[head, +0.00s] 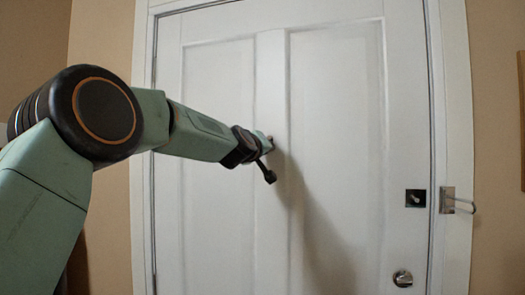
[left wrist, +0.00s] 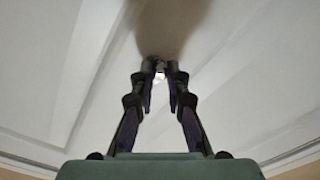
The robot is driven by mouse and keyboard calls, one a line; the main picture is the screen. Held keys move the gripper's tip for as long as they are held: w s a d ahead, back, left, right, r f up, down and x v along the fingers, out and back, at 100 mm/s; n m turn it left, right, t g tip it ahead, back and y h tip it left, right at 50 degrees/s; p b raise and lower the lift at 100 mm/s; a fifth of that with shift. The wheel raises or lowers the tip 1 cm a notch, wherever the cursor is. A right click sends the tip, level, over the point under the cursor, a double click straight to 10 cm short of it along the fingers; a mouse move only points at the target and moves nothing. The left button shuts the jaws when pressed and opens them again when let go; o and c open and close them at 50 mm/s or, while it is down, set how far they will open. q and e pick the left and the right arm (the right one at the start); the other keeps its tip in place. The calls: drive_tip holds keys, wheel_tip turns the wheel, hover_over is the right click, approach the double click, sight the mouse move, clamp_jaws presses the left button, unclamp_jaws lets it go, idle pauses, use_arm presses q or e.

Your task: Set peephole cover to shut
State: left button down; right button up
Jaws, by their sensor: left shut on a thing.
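The white panelled door (head: 340,120) fills the middle of the head view. My left arm reaches in from the left, and my left gripper (head: 268,145) is at the door's middle stile, mostly hidden behind its own wrist. In the left wrist view my left gripper (left wrist: 160,68) has its fingertips close together against the door (left wrist: 235,85). A small pale, shiny piece, seemingly the peephole cover (left wrist: 160,75), shows between the fingertips, and the gripper is shut on it. Whether the cover lies over the peephole is hidden by the fingers. My right gripper is in neither view.
A round metal knob (head: 402,278) is low on the door's right side. Above it are a dark square lock plate (head: 415,198) and a metal latch (head: 456,201) on the right frame. A framed item (head: 521,110) hangs at the right edge.

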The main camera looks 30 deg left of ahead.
use_arm(q)
drive_tip(key=shift+w+d+n, duration=0.1)
drive_tip(key=shift+d+n, duration=0.15)
drive_tip(key=shift+n, duration=0.45)
drive_tip(key=c, duration=1.7)
unclamp_jaws()
drive_tip(key=o, duration=0.4)
drive_tip(key=shift+w+d+f, duration=0.1)
drive_tip(key=shift+w, duration=0.1)
drive_tip(key=shift+c, duration=0.2)
drive_tip(key=shift+s, duration=0.2)
drive_tip(key=v, duration=0.7)
